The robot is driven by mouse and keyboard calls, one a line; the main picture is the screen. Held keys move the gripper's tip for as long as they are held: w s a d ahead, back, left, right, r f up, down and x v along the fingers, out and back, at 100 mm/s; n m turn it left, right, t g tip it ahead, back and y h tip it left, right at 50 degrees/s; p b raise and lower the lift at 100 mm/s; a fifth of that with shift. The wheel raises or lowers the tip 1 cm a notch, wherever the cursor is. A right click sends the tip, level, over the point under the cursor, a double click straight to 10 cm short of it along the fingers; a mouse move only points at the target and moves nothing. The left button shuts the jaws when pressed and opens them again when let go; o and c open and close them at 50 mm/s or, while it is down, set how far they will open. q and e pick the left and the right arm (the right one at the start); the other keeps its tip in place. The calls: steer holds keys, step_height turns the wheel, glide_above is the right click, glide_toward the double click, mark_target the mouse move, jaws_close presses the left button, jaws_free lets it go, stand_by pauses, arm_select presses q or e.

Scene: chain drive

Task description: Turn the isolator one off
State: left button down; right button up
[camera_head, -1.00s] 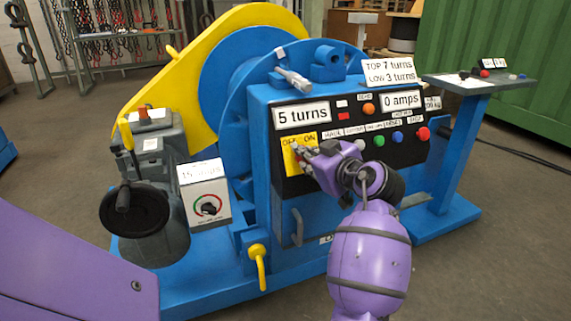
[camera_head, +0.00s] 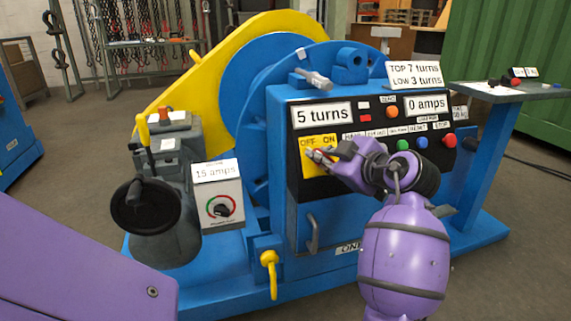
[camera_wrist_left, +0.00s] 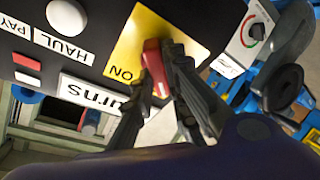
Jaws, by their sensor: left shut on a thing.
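The isolator is a yellow plate (camera_head: 322,167) marked OFF and ON on the black control panel, with a red handle (camera_wrist_left: 154,66). In the left wrist view its yellow plate (camera_wrist_left: 185,42) and an upside-down ON show. My left gripper (camera_head: 316,155) reaches the plate from the lower right. In the left wrist view its dark fingers (camera_wrist_left: 160,90) are shut on the red handle. The fingers and wrist cover part of the plate and handle, so I cannot tell exactly which way the handle points. My right gripper is not in view.
The panel also carries a "5 turns" display (camera_head: 322,114), a "0 amps" display (camera_head: 426,105) and several coloured buttons close to my wrist. A 15 amps box (camera_head: 216,190) stands to the left. A yellow hook lever (camera_head: 269,272) sits below. A side shelf (camera_head: 495,93) is at the right.

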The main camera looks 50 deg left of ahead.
arm_select(q)
steer(key=c, duration=1.7)
jaws_free()
steer(key=v, duration=1.2)
